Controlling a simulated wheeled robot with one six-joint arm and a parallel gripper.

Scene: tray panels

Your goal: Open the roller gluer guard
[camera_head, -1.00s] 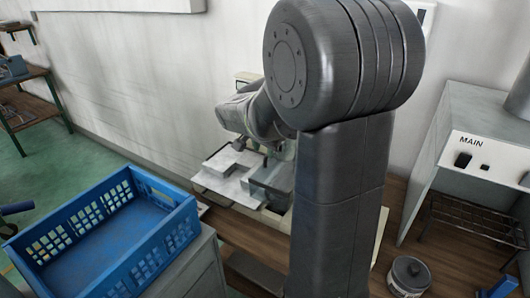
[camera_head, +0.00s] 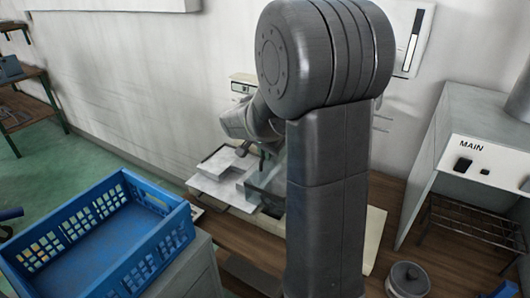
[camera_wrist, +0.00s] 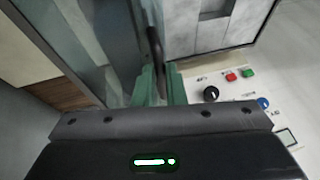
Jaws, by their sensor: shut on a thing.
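The roller gluer guard (camera_head: 265,178) is a clear panel on the pale machine at the back of the bench. It looks tilted, with its front edge raised above the machine bed; my arm hides its right part. In the wrist view the clear guard (camera_wrist: 112,40) fills the upper left. My gripper (camera_wrist: 160,84) has green fingers closed on the guard's dark bar handle (camera_wrist: 155,45). In the head view the gripper is small and mostly hidden by my arm, so its exact contact cannot be told there.
A control panel with a black knob (camera_wrist: 211,93) and coloured buttons (camera_wrist: 247,72) lies right of my fingers. A blue crate (camera_head: 180,222) stands front left.

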